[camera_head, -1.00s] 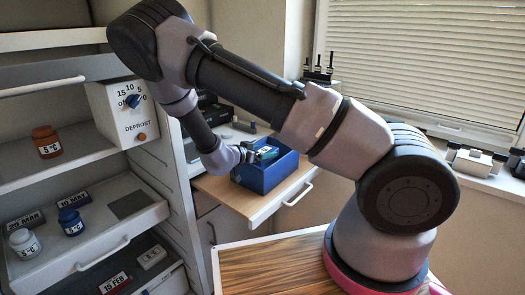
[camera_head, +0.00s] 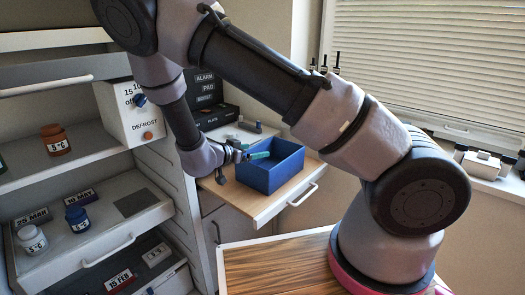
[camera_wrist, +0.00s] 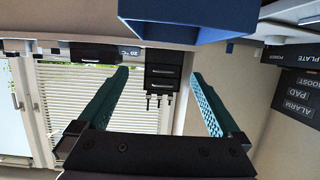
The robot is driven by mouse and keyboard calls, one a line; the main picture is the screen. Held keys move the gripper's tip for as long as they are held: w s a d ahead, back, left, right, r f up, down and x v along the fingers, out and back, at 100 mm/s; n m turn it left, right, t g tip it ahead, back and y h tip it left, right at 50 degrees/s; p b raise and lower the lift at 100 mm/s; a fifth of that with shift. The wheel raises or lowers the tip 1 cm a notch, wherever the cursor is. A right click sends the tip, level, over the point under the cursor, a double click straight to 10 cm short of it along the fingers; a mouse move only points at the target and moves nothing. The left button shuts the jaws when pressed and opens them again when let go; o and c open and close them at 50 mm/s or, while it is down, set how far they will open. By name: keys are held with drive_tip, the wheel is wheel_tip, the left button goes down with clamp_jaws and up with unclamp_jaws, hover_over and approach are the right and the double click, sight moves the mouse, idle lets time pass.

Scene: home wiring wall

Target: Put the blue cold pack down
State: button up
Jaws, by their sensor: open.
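A blue open-topped box (camera_head: 271,169) stands on the pulled-out wooden shelf (camera_head: 245,206). Part of the same box shows at the top of the wrist view (camera_wrist: 185,22). I cannot make out a separate blue cold pack in either view; the box's inside is mostly hidden by its walls. My gripper (camera_head: 257,155) is at the left side of the box, near its rim. In the wrist view its two teal fingers (camera_wrist: 160,74) are spread apart with nothing between them. I cannot tell whether a finger touches the box.
A white defrost unit (camera_head: 137,115) with a blue knob stands left of my arm. Shelves at left hold an orange jar (camera_head: 55,140), a blue jar (camera_head: 76,219) and a white jar (camera_head: 32,240). Dark boxes (camera_head: 206,95) stand behind my forearm.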

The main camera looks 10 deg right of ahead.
drive_tip(key=w+a+r+y, duration=0.3)
drive_tip(key=w+r+y, duration=0.2)
drive_tip(key=r+y, duration=0.35)
drive_tip(key=s+d+r+n+y, duration=0.1)
drive_tip(key=s+r+y, duration=0.15)
drive_tip(key=r, duration=0.55)
drive_tip(key=s+d+r+n+y, duration=0.1)
drive_tip(key=r+y, duration=0.3)
drive_tip(key=r, duration=0.3)
drive_tip(key=s+d+r+n+y, duration=0.1)
drive_tip(key=s+d+r+n, duration=0.25)
drive_tip(key=s+r, duration=0.55)
drive_tip(key=s+d+g+h, duration=0.1)
drive_tip(key=s+d, duration=0.3)
drive_tip(key=s, duration=0.3)
drive_tip(key=s+d+g+h, duration=0.1)
drive_tip(key=s+d, duration=0.3)
drive_tip(key=s, duration=0.4)
drive_tip(key=shift+f+n, duration=0.35)
drive_tip(key=shift+f, duration=0.05)
